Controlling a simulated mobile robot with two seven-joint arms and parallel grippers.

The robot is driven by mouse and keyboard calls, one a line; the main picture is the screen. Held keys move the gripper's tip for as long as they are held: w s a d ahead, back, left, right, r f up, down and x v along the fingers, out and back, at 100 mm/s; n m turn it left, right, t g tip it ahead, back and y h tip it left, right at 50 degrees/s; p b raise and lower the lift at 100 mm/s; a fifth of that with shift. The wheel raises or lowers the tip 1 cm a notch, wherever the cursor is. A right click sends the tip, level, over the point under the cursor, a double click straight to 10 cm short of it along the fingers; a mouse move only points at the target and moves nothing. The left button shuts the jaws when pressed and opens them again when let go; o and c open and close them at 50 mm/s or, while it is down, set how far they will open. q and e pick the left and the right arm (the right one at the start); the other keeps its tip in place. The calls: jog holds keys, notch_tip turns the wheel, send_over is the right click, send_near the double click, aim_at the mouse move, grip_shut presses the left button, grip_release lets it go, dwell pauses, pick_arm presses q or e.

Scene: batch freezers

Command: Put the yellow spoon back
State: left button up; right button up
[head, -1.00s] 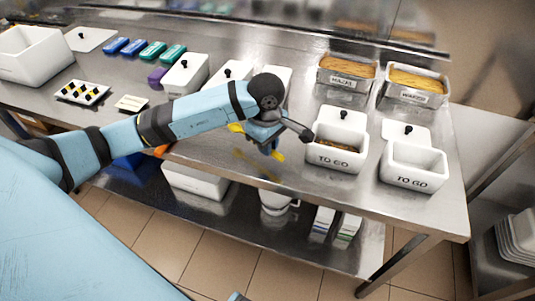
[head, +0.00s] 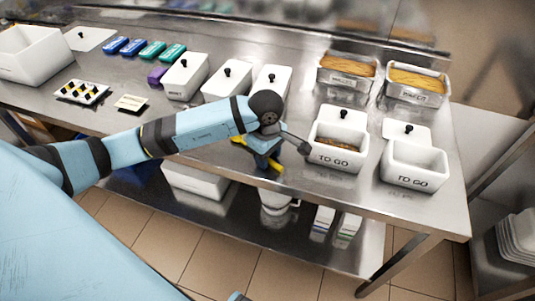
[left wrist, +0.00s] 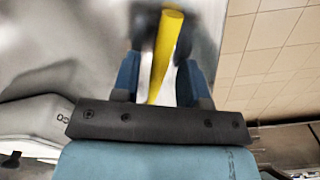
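My left gripper (head: 266,163) is low over the front edge of the steel table, left of the front white TO GO box. It is shut on the yellow spoon (head: 274,166); yellow parts show on both sides of the fingers in the head view. In the left wrist view, the yellow handle (left wrist: 165,50) runs between the blue fingers with dark pads close on either side. The rest of the spoon is hidden by the gripper. I cannot tell whether it touches the table. My right gripper is not in view.
Two TO GO boxes (head: 413,178) stand at right, the left one with brown contents. Behind them are two labelled containers of orange-yellow food (head: 345,75). Several white lidded boxes (head: 186,78) stand behind my arm. A white tray (head: 68,96) with small dark-and-yellow items sits left.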

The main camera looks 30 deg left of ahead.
pick_arm(q)
jog(key=shift+r, duration=0.1)
jog(key=shift+r+p, duration=0.2)
jog(key=shift+p, duration=0.1)
notch_tip(320, 180, up, 12)
jog(key=shift+s+f, duration=0.1)
dwell(0.4)
